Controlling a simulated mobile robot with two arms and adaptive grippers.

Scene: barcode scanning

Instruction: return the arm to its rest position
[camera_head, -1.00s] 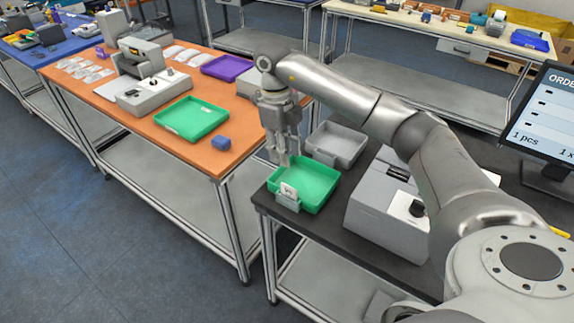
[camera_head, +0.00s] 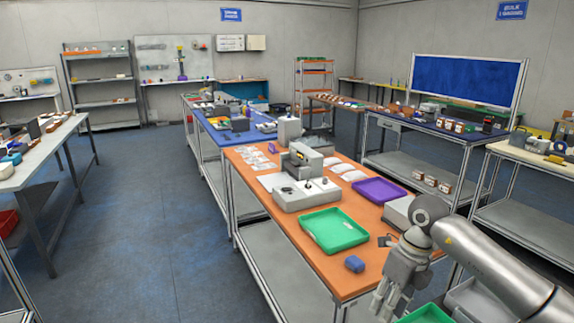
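My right arm (camera_head: 490,262) reaches in from the lower right, bent at a joint. Its gripper (camera_head: 388,303) points down at the bottom edge, in front of the orange table's near right corner. The fingers look apart, with nothing seen between them; the tips are close to the frame edge. A green tray (camera_head: 428,315) is partly visible beside the gripper, cut off by the bottom edge. My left gripper is out of view.
A grey bin (camera_head: 478,299) is behind my arm. The aisle at left is clear.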

